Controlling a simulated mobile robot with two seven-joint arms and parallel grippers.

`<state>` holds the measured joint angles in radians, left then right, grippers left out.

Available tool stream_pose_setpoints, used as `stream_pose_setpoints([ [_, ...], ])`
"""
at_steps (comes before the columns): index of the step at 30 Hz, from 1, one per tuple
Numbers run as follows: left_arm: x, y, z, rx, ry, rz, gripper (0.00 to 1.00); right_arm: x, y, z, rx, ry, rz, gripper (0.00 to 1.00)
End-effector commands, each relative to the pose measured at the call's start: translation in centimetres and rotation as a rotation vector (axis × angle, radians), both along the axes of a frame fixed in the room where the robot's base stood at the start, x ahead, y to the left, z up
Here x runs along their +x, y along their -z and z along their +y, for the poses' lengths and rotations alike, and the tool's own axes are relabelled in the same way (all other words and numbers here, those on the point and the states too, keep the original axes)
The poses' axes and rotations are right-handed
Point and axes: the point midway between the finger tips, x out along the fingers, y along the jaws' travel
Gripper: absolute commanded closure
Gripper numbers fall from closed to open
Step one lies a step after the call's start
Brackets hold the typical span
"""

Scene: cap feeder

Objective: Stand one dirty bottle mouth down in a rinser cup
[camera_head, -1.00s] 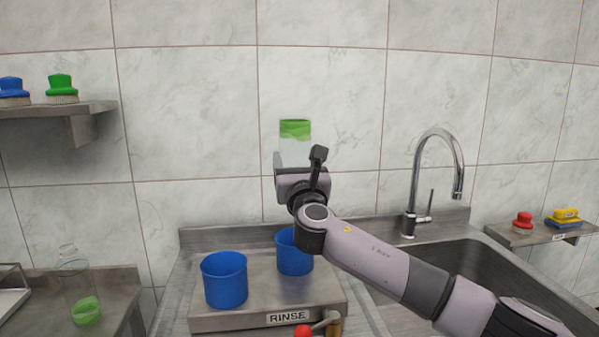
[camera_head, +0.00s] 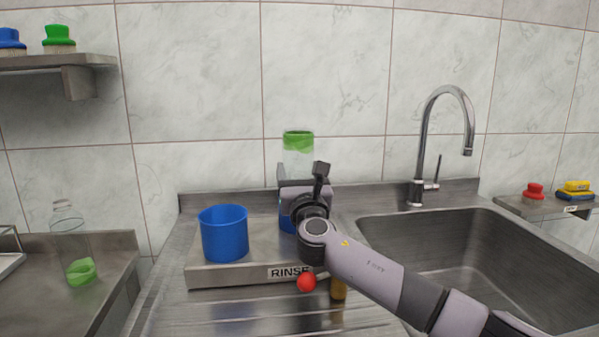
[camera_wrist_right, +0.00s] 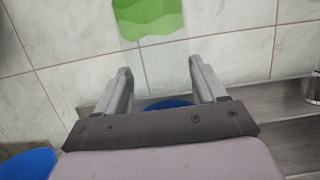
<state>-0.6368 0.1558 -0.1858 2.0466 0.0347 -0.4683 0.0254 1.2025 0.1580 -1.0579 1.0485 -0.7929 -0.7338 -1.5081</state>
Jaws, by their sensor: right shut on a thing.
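My right gripper (camera_head: 302,184) is shut on a clear bottle (camera_head: 298,158), held upside down with its green residue at the top. The bottle is upright over the right blue rinser cup (camera_head: 286,215), which is mostly hidden behind my gripper and wrist. Whether its mouth is inside the cup is hidden. In the right wrist view, the bottle's green residue (camera_wrist_right: 148,16) shows beyond the fingers (camera_wrist_right: 160,80), with a blue cup rim (camera_wrist_right: 166,104) below. The left rinser cup (camera_head: 224,234) looks empty. A second clear bottle (camera_head: 70,232) with green residue stands on the left counter. My left gripper is out of view.
The cups sit on the metal rinse station (camera_head: 235,274) with a red knob (camera_head: 306,282) in front. A sink (camera_head: 450,250) and tall faucet (camera_head: 425,150) are at the right. Brushes sit on shelves at both sides. The tiled wall is close behind.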

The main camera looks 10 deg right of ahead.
Motion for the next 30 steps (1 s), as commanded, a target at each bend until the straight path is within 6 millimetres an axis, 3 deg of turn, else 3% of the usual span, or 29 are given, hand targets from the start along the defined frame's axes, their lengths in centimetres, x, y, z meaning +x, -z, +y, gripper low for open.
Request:
stream_pose_setpoints([
  [23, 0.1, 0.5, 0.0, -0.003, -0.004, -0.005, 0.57, 0.0, 1.0, 0.0, 0.0, 0.0, 0.0, 0.58],
  [24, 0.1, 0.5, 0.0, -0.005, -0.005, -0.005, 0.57, 0.0, 1.0, 0.0, 0.0, 0.0, 0.0, 0.2],
  [26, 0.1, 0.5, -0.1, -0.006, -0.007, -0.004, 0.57, 0.0, 1.0, 0.0, 0.0, 0.0, 0.0, 0.0],
  [30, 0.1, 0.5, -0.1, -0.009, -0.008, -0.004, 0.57, 0.0, 1.0, 0.0, 0.0, 0.0, 0.0, 0.0],
])
